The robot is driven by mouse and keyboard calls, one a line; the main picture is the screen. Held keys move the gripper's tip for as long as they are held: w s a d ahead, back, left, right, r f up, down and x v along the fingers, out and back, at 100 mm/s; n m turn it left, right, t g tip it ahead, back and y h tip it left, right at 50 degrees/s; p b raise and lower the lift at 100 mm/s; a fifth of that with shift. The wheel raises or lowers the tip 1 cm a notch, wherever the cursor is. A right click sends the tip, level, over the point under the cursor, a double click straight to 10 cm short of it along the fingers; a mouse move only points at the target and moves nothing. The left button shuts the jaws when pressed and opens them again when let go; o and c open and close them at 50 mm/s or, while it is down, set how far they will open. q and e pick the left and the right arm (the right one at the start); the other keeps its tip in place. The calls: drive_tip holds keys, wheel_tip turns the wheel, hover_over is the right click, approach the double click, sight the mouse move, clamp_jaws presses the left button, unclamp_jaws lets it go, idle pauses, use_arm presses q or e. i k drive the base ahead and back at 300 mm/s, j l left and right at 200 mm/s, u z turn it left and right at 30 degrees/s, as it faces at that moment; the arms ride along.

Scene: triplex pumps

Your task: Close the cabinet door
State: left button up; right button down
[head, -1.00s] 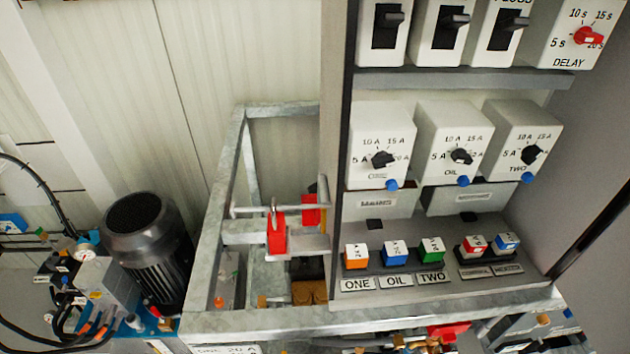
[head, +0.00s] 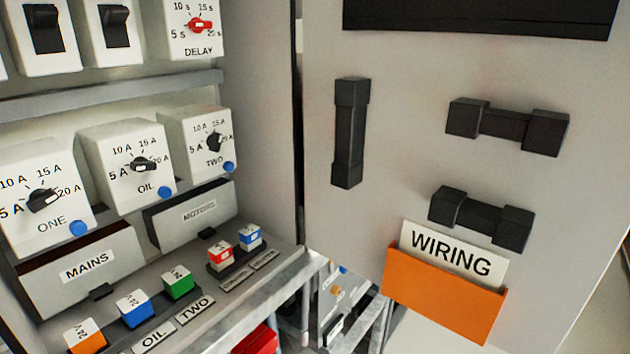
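The cabinet door (head: 400,205) is a grey panel on the right side of the head view, standing open beside the cabinet (head: 268,120). Its visible face carries a vertical black handle (head: 348,132) near the left edge and two more black handles, an upper one (head: 507,125) and a lower one (head: 481,218). An orange pocket (head: 442,293) on it holds a card marked WIRING (head: 450,254). The cabinet interior is exposed on the left. Neither of my grippers shows in this view.
Inside the cabinet are breaker boxes with dials (head: 130,165), a red DELAY dial (head: 201,24), dark switches (head: 116,25) and coloured blocks (head: 178,281). A metal frame (head: 290,300) runs below the cabinet. A red object (head: 258,340) sits at the bottom.

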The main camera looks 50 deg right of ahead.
sight(501, 127)
drive_tip(key=k+l+u, duration=0.1)
drive_tip(key=k+l, duration=0.2)
drive_tip(key=l, duration=0.2)
drive_tip(key=k+l+u, duration=0.15)
drive_tip(key=l, duration=0.35)
drive_tip(key=k+l+u, duration=0.1)
drive_tip(key=k+l, duration=0.35)
drive_tip(key=l+u, duration=0.1)
drive_tip(key=l, duration=0.4)
drive_tip(key=k+l, duration=0.1)
drive_tip(key=l, duration=0.45)
drive_tip(key=u, duration=0.05)
